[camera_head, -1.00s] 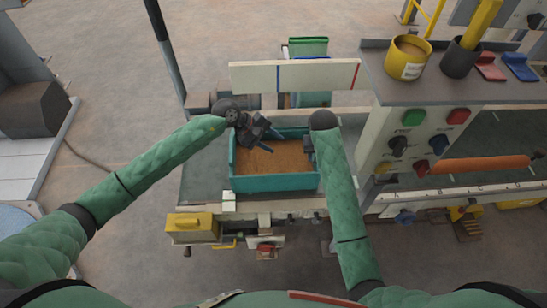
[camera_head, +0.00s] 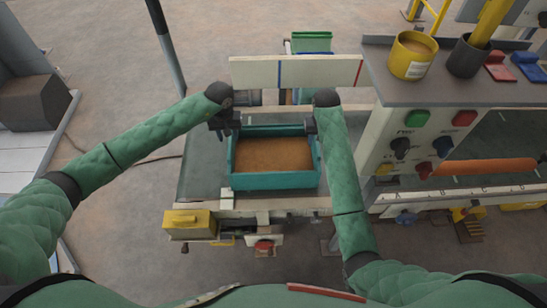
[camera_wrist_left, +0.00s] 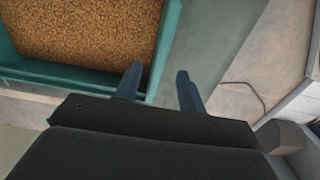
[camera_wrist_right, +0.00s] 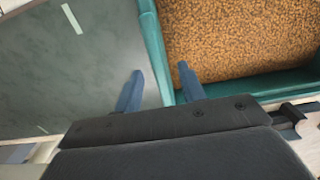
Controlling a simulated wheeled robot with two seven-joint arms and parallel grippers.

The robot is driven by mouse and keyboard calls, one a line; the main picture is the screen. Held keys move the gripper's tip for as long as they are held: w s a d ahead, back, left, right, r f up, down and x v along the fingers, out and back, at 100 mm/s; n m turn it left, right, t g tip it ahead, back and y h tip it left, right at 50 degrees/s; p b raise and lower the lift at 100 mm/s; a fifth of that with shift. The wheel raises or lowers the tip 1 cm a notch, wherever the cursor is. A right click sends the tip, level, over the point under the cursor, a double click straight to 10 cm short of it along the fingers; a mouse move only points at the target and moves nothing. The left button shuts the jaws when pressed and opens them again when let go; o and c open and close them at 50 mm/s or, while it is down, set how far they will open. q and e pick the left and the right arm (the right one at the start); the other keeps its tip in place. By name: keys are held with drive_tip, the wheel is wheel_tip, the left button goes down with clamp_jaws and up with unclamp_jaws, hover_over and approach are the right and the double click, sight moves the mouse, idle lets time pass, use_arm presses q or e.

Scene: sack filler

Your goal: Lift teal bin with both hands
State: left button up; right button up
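The teal bin (camera_head: 275,181) sits on the grey work surface, filled with brown grain-like material (camera_head: 273,155). My left gripper (camera_head: 226,132) is at its left wall near the far corner. In the left wrist view its two fingers (camera_wrist_left: 158,88) are apart, with the bin's teal wall (camera_wrist_left: 168,45) running up between them. My right gripper (camera_head: 314,132) is at the bin's right wall near the far corner. In the right wrist view its fingers (camera_wrist_right: 160,88) are apart, with the teal wall (camera_wrist_right: 152,45) between them. I cannot tell whether either finger touches the wall.
A control panel with knobs and buttons (camera_head: 425,135) stands close to the right of my right arm. A white board (camera_head: 300,73) with coloured lines is behind the bin. A yellow box (camera_head: 190,224) is at the front left. The surface left of the bin (camera_head: 202,165) is bare.

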sight(230, 142)
use_arm(q)
drive_tip(key=shift+f, duration=3.65)
use_arm(e)
drive_tip(key=shift+f, duration=3.6)
use_arm(q)
clamp_jaws()
use_arm(e)
clamp_jaws()
